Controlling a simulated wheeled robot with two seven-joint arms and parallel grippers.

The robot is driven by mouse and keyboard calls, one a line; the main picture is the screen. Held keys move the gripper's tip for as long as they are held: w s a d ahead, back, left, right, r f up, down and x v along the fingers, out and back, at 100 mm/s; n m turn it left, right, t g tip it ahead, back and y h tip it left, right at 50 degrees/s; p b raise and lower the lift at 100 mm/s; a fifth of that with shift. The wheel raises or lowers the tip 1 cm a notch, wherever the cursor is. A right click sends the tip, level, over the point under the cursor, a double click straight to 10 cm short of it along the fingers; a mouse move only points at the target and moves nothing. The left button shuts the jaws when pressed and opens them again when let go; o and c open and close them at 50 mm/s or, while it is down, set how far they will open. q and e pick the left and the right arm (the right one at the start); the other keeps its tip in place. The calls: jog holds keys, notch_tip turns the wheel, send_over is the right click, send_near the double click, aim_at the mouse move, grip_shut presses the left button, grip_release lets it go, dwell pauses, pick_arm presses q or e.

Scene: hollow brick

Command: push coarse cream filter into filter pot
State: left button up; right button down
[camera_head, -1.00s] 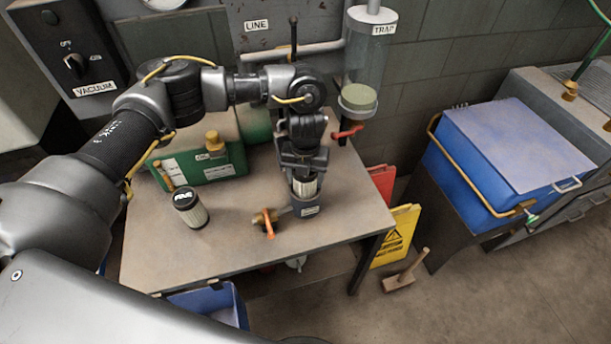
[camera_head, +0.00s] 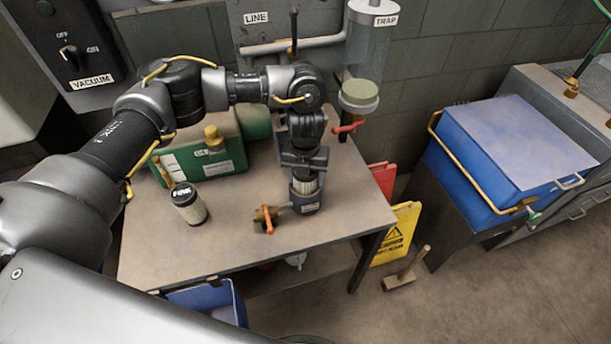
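My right gripper is out of view.
A second cream filter with a black cap marked FINE (camera_head: 187,205) stands on the table (camera_head: 235,245), left of the pot. An orange-handled valve (camera_head: 267,218) adjoins the pot. Behind are a green case (camera_head: 215,165) and a clear trap cylinder (camera_head: 366,55). The front table is bare.

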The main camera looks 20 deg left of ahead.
pick_arm(q)
jog(key=o, duration=0.4)
jog(key=shift+f, duration=0.1)
jog(key=shift+o, duration=0.2)
jog(key=shift+s, duration=0.1)
jog(key=shift+r, duration=0.35)
notch_tip(320, 180, up, 10)
jog(key=shift+f+b, duration=0.2)
jog(key=shift+b, duration=0.55)
jog(key=shift+r, duration=0.35)
